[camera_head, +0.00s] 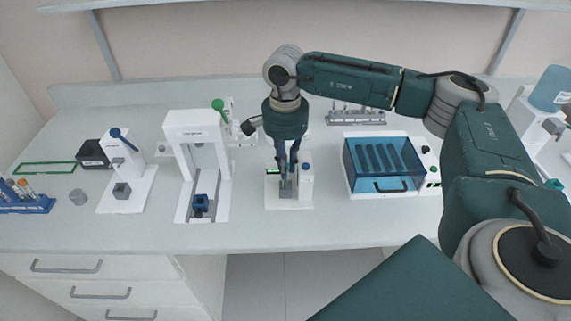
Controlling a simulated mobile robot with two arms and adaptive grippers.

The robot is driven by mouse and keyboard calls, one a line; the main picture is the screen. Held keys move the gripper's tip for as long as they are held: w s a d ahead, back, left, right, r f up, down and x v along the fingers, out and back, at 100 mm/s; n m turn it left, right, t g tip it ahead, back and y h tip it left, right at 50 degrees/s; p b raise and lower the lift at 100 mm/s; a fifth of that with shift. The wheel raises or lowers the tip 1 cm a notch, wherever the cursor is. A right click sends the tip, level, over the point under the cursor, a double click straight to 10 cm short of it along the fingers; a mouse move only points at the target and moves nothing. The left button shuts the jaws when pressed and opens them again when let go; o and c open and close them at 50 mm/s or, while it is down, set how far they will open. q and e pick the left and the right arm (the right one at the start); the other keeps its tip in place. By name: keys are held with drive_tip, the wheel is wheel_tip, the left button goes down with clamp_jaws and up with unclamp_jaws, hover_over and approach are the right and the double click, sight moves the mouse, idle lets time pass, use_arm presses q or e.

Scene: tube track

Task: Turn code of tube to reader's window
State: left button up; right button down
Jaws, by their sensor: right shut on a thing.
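My right gripper (288,165) points straight down over a small white device with a grey holder (287,192), which looks like the reader. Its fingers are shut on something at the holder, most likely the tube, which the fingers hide. The tube's code cannot be made out. A small green-lit display (273,172) shows on the device, left of the fingers, and a white post with a blue top (306,174) stands right of them. My left gripper is not in view.
A white frame station (197,130) stands left of the reader, and a blue clear-lidded box (383,163) stands to its right. Farther left are a white stand with a blue knob (124,180) and a blue tube rack (25,203). The front bench strip is clear.

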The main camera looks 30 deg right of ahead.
drive_tip(key=shift+f, duration=0.15)
drive_tip(key=shift+f+b, duration=0.45)
drive_tip(key=shift+b, duration=0.15)
drive_tip(key=c, duration=1.6)
unclamp_jaws()
drive_tip(key=shift+c, duration=0.2)
wheel_tip(320, 180, up, 12)
